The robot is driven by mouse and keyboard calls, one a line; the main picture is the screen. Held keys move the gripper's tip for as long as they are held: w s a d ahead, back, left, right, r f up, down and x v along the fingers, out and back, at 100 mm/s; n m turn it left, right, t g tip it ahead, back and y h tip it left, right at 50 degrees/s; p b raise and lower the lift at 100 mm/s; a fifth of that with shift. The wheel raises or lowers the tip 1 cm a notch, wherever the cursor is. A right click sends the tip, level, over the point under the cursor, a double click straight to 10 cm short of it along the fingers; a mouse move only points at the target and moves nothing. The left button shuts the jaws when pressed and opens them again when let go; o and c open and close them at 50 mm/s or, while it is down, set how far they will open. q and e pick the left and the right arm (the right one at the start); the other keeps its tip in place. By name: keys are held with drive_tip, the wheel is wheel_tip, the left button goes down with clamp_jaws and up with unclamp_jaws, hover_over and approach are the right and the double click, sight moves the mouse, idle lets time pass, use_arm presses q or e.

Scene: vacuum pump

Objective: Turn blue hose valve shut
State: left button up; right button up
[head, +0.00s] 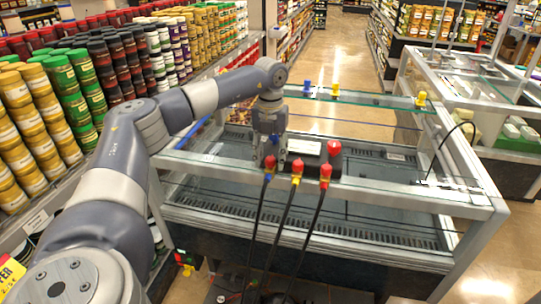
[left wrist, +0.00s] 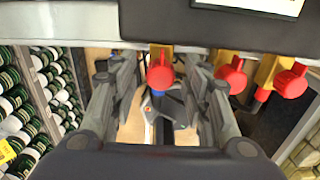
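The blue hose valve has a red handle (head: 270,161) with a blue collar under it and a black hose hanging down. It is the leftmost of three valves along the front of a dark manifold (head: 310,163). In the left wrist view its red handle (left wrist: 160,76) lies between my left gripper's fingers, with a gap on both sides. My left gripper (head: 271,158) is open and points down at this valve; its palm shows at the bottom of the left wrist view (left wrist: 160,110). Whether any finger touches the handle I cannot tell. My right gripper is in neither view.
Two more red-handled valves, a middle one (head: 297,166) and a right one (head: 325,172), stand close beside it with yellow and red collars. The manifold sits on a glass-topped case (head: 400,185). Shelves of cans (head: 60,90) line the left. Aisle floor is clear behind.

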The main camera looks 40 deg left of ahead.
use_arm(q)
clamp_jaws()
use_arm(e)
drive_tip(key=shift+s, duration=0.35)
use_arm(q)
drive_tip(key=shift+m, duration=0.3)
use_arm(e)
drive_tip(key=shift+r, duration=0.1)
use_arm(q)
drive_tip(key=m+p, duration=0.1)
drive_tip(key=m, duration=0.2)
drive_tip(key=shift+r+p, duration=0.1)
drive_tip(key=shift+p, duration=0.3)
drive_tip(key=m+p, duration=0.1)
drive_tip(key=m, duration=0.4)
drive_tip(key=m+p, duration=0.1)
drive_tip(key=m, duration=0.3)
drive_tip(key=shift+m, duration=0.3)
drive_tip(key=m, duration=0.4)
drive_tip(key=shift+w+m, duration=0.1)
drive_tip(key=shift+m, duration=0.2)
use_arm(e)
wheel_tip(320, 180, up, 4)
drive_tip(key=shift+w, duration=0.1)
